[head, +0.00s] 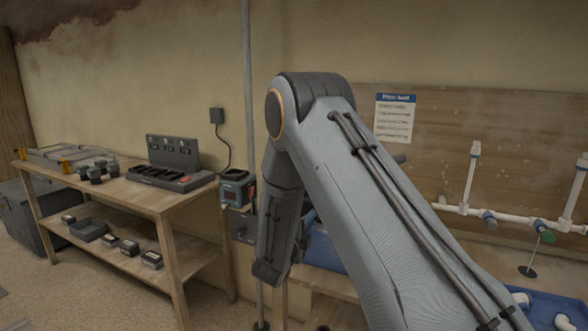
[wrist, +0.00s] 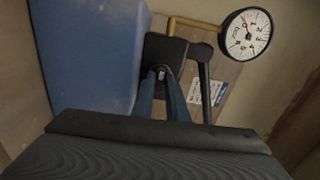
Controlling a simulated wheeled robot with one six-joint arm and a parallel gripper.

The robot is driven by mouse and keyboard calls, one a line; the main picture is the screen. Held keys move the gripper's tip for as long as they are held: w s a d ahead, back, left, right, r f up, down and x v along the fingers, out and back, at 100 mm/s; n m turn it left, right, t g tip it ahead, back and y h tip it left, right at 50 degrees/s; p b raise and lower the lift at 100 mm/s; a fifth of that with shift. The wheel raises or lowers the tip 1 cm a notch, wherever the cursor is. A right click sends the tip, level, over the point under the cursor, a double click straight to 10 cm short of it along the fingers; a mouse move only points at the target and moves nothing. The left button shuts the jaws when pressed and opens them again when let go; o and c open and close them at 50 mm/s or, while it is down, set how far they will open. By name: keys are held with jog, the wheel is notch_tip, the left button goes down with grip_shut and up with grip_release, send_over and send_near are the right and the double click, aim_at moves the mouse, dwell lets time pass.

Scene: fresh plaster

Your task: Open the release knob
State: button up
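In the wrist view, my gripper (wrist: 162,74) reaches forward with two narrow blue-grey fingers towards a black block (wrist: 164,50). A small grey metal piece shows at the fingertips. It may be the release knob, but I cannot tell, nor whether the fingers grip it or only stand around it. A black lever (wrist: 204,75) hangs to the right of the block. A brass pipe (wrist: 195,24) runs above it to a round white gauge (wrist: 246,34). In the head view, my own arm hides the gripper and the block.
A large blue body (wrist: 85,50) stands close left of the fingers. In the head view, a workbench (head: 140,194) with a charger (head: 170,178) and batteries stands left. White pipes (head: 468,180) stand at right before a wooden board (head: 440,130). A boxy instrument (head: 236,190) is on a pole.

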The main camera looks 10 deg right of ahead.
jog(key=o, duration=0.4)
jog(key=shift+c, duration=0.2)
jog(key=shift+s+a, duration=0.1)
jog(key=p+v, duration=0.3)
jog(key=v, duration=0.8)
jog(key=shift+s+a+p, duration=0.2)
jog(key=shift+s+p, duration=0.15)
jog(key=shift+d, duration=0.1)
